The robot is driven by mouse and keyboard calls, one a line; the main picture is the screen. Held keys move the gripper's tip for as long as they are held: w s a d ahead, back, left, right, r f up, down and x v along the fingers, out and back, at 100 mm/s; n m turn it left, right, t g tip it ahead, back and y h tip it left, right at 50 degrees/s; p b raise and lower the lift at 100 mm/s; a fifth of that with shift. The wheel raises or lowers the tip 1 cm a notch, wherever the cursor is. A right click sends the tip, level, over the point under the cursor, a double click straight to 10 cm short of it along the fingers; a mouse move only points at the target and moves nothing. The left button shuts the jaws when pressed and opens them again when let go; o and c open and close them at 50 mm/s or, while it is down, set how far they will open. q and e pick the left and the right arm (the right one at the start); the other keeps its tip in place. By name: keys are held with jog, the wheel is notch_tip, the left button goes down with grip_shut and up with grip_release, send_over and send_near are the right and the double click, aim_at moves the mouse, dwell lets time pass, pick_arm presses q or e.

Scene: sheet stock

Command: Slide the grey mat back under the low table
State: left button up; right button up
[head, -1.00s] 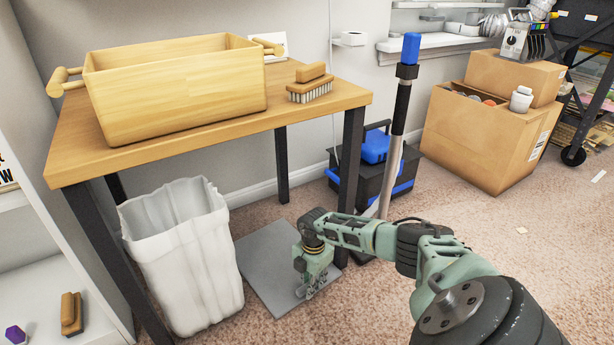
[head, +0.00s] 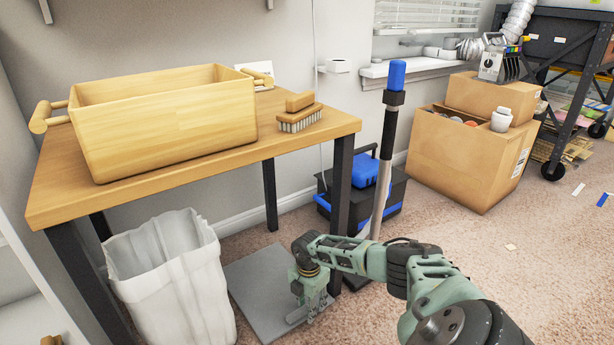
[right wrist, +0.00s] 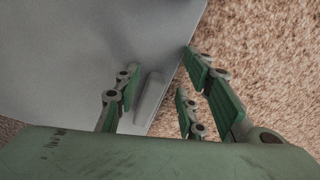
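The grey mat (head: 262,297) lies flat on the carpet, partly beneath the wooden table (head: 215,158) with dark legs, beside the white bin. It also fills the upper left of the right wrist view (right wrist: 75,60). My right gripper (head: 309,314) points down at the mat's right edge, near the table's front right leg. In the right wrist view my right gripper (right wrist: 160,85) has its fingers apart, with the mat's edge and a small grey raised strip (right wrist: 150,98) between them. I cannot tell whether the fingers touch the mat. My left gripper is out of view.
A white lined bin (head: 175,285) stands left of the mat. A black and blue toolbox (head: 362,190) and an upright pole with a blue top (head: 392,110) stand behind the arm. A wooden box (head: 170,125) and brush (head: 300,115) sit on the table. Carpet at right is open.

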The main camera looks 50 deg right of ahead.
jog(key=shift+s, duration=0.1)
jog(key=shift+r, duration=0.25)
notch_tip(320, 180, up, 12)
jog(key=shift+f, duration=0.25)
dwell(0.5)
